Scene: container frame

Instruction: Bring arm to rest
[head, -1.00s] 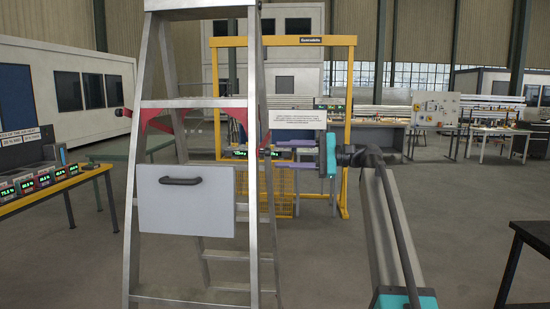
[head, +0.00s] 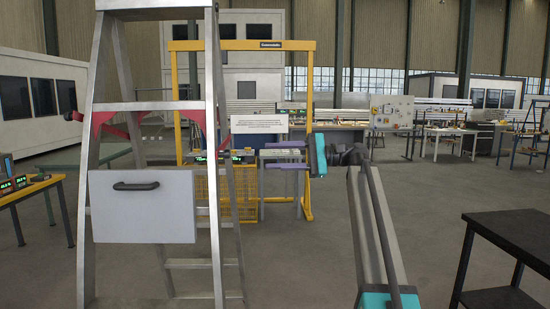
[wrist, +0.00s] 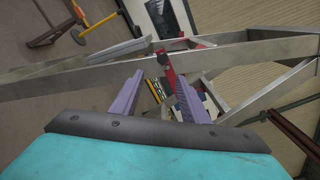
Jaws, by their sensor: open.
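My gripper (head: 286,156) is in the middle of the head view, at the end of my raised arm. Its two purple fingers point left, toward the stepladder, and stand apart with nothing between them. In the wrist view the open fingers (wrist: 157,97) show in front of the ladder's metal rails. The stepladder (head: 216,200) stands close on the left, with red brackets and a light grey panel (head: 144,206) with a black handle. The fingertips look clear of the ladder in the head view.
A yellow frame (head: 311,110) stands behind my gripper. A black table (head: 515,232) is at the right, and a yellow table with displays (head: 40,186) at the left. Workbenches line the back. The floor between my arm and the black table is free.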

